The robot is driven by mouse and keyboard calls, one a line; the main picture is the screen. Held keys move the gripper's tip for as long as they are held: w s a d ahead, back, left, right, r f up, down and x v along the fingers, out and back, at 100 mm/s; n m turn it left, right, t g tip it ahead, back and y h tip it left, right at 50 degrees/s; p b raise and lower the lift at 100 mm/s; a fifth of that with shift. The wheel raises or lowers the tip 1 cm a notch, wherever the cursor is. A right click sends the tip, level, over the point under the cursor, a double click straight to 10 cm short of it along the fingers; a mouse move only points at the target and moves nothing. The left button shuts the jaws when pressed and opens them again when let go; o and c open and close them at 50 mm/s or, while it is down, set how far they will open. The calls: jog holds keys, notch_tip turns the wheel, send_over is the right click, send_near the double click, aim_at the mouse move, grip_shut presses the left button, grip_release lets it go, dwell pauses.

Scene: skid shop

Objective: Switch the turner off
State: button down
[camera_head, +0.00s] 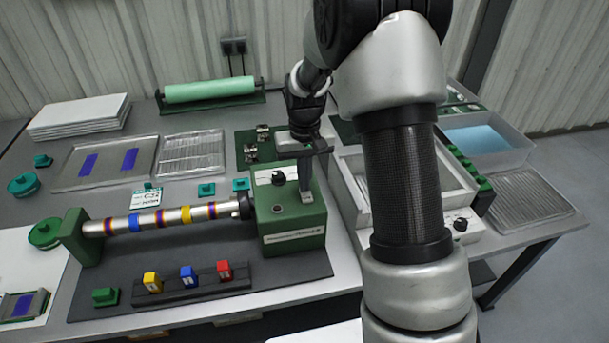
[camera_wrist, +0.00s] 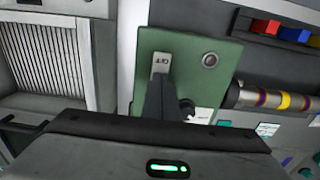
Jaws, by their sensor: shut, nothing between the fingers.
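The turner is a green box (camera_head: 290,222) with a banded metal tube (camera_head: 165,217) reaching left to a green end stand. The box and the tube's near end also show in the wrist view (camera_wrist: 205,50). On its top are a black knob (camera_head: 278,178), a round silver button (camera_head: 279,209), also in the wrist view (camera_wrist: 210,60), and a pale lettered switch piece (camera_wrist: 161,62). My gripper (camera_head: 306,190) is shut and empty, pointing down over the box's right part, at the switch piece. The fingers (camera_wrist: 160,88) hide part of it. I cannot tell whether they touch it.
A rack with yellow, blue and red blocks (camera_head: 190,283) stands in front of the tube. A grey-white tray unit (camera_head: 385,180) is right of the box, partly behind my arm. A clear bin with blue contents (camera_head: 478,138) stands farther right. A green roller (camera_head: 210,90) lies behind.

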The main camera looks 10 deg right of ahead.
aim_at(306, 194)
jog(key=shift+f, duration=0.25)
jog(key=shift+s, duration=0.15)
jog(key=shift+s+r, duration=0.2)
jog(key=shift+s, duration=0.4)
notch_tip(306, 194, up, 14)
jog(key=p, duration=0.3)
dwell(0.4)
